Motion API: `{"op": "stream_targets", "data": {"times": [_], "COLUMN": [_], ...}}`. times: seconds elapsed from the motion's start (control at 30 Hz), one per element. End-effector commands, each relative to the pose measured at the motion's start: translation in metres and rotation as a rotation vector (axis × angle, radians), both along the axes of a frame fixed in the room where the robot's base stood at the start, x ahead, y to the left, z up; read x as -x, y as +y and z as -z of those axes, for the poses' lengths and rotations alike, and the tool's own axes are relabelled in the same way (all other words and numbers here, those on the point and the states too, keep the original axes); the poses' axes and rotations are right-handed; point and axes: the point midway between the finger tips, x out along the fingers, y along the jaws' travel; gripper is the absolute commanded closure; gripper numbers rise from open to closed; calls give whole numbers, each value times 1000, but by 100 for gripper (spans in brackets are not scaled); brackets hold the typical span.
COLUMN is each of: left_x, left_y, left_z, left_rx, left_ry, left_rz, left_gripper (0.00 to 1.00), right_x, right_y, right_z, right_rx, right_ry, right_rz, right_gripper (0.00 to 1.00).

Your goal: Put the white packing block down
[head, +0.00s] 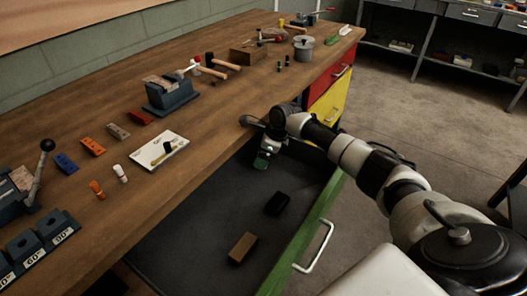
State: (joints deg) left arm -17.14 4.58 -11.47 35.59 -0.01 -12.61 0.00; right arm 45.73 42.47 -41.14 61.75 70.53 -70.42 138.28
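My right arm reaches in from the right. Its gripper (264,159) points down over the back part of the open drawer (195,220), beside the bench edge. The fingers are small and dark with a greenish part at the tip; I cannot tell whether they are open or hold something. I cannot clearly make out a white packing block; a small pale patch shows at the gripper, but it may be part of the gripper. A brown block (242,247) and a black block (277,203) lie apart on the drawer floor. My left gripper is not in view.
The drawer's green front (312,225) has a white handle (315,248). On the wooden bench (105,215) are a white tray (172,154), a vise (170,95), mallets (222,62) and coloured blocks. The drawer floor has free room left of the blocks.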

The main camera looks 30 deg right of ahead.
Motion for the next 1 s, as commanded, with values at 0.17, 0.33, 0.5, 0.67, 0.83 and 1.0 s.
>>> {"op": "stream_targets", "data": {"times": [0.17,0.33,0.5,0.67,0.83,1.0], "left_x": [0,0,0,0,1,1], "left_y": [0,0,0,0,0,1], "left_z": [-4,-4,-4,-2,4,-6], "left_rx": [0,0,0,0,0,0], "left_ry": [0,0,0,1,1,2], "left_rz": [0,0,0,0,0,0], "left_gripper": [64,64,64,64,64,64], "right_x": [0,1,2,2,3,12], "right_y": [0,0,0,0,-2,-12], "right_z": [4,8,10,10,-7,-45], "right_rx": [-1,0,2,4,4,1], "right_ry": [0,2,5,7,5,1], "right_rz": [1,1,-1,-2,-1,0], "right_gripper": [43,13,0,0,0,0]}}
